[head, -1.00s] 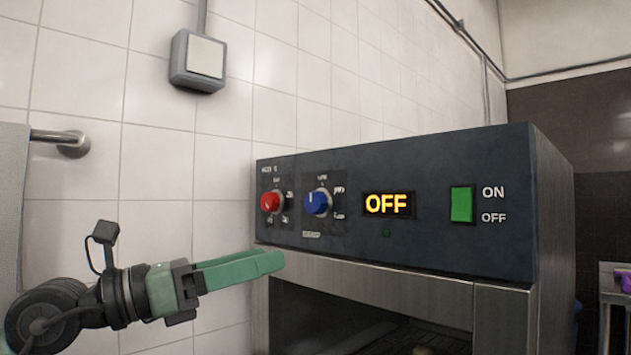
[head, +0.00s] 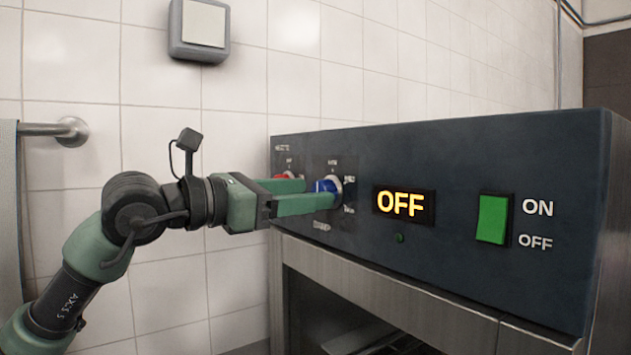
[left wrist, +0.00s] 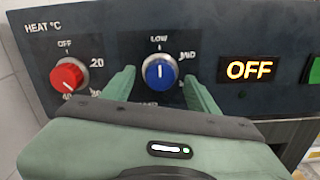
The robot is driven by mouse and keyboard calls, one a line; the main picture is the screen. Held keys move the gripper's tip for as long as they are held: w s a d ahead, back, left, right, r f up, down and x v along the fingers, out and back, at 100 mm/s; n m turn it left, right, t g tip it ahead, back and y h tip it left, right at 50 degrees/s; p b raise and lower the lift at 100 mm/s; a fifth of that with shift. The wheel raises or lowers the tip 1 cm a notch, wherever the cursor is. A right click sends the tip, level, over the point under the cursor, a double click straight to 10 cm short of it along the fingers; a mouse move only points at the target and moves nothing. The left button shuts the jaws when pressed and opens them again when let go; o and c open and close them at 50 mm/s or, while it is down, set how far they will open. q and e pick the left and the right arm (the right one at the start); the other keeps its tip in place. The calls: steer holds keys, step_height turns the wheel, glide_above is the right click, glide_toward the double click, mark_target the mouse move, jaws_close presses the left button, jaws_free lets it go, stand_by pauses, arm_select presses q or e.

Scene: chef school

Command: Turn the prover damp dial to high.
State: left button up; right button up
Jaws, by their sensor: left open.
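The blue damp dial (head: 327,187) is on the dark control panel, right of the red heat dial (head: 287,175). In the left wrist view the blue dial (left wrist: 159,71) has its white mark pointing up toward LOW, with MID to its upper right. My left gripper (head: 318,194) is open at the blue dial. In the left wrist view its fingers (left wrist: 160,88) stand on either side of the dial, with gaps that look clear. The lower label is partly hidden by the gripper. My right gripper is in neither view now.
The display (head: 404,204) reads OFF. A green switch (head: 492,219) sits at the panel's right, beside ON and OFF labels. A metal rail (head: 50,130) and a grey wall box (head: 200,29) are on the tiled wall. An opening lies below the panel.

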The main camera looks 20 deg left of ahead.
mark_target(331, 183)
arm_select(q)
steer(key=shift+x, duration=1.25)
steer(key=shift+s, duration=0.15)
jaws_close()
